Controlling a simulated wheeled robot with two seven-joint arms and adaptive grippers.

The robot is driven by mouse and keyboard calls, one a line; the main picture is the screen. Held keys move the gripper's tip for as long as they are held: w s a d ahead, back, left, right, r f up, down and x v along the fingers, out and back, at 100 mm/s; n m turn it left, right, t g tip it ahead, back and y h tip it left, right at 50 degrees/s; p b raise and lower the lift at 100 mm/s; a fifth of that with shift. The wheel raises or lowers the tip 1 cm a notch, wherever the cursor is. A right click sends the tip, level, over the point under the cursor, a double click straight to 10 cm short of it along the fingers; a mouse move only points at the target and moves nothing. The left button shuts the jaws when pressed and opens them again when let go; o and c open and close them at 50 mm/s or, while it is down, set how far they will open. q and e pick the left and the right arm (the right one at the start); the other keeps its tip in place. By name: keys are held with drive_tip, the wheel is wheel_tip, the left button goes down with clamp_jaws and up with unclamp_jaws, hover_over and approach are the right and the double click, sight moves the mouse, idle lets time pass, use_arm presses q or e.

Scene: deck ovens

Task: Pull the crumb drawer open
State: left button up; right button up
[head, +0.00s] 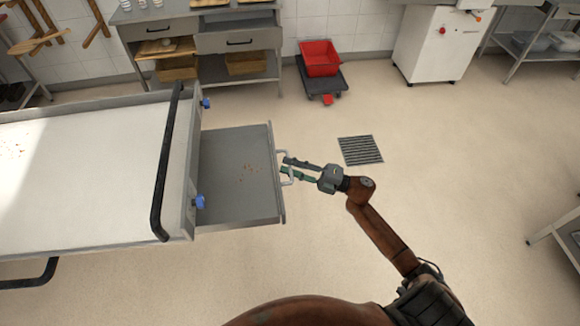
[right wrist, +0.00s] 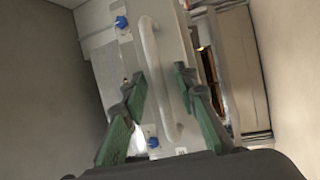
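The crumb drawer (head: 225,165) is a grey metal tray pulled out from the right end of a white-topped table, with some brown crumbs on its floor. Its pale bar handle (right wrist: 155,60) stands off the front panel. My right gripper (head: 285,167) is at the handle, with its green fingers pointing left toward the drawer front. In the right wrist view the two fingers are apart, one on each side of the bar, with gaps showing, so the gripper is open around the handle. My left gripper is not in view.
The white-topped table (head: 80,165) has a black push bar (head: 168,160) and blue knobs (head: 200,201) beside the drawer. A floor grate (head: 360,150) lies right of the gripper. A red bin (head: 320,57) on a dolly stands further back. The floor to the right is mostly clear.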

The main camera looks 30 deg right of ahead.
drive_tip(key=v, duration=1.2)
drive_tip(key=shift+r, duration=0.1)
